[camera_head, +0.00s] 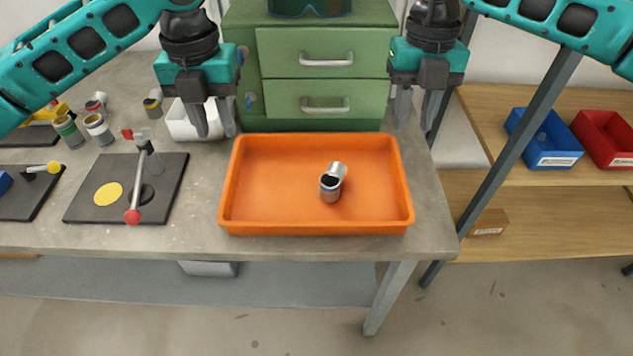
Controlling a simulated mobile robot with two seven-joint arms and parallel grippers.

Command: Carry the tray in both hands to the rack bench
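The orange tray (270,212) lies flat on the grey workbench, near its front edge. A small metal piece with a dark opening (331,186) is in the tray, right of its middle. My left gripper (215,122) hangs above the tray's back left corner, fingers apart and empty. My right gripper (417,112) hangs by the tray's back right corner, fingers apart and empty. Neither gripper visibly holds the tray. A wooden shelf unit with dark posts (570,215) stands at the right; I cannot tell whether it is the rack bench.
A green drawer cabinet (325,80) stands behind the tray. A white bin (180,124) is behind my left gripper. A dark board with a red-tipped lever (95,205) and several cans (98,129) lie left. Blue (545,140) and red (605,138) bins occupy the upper shelf.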

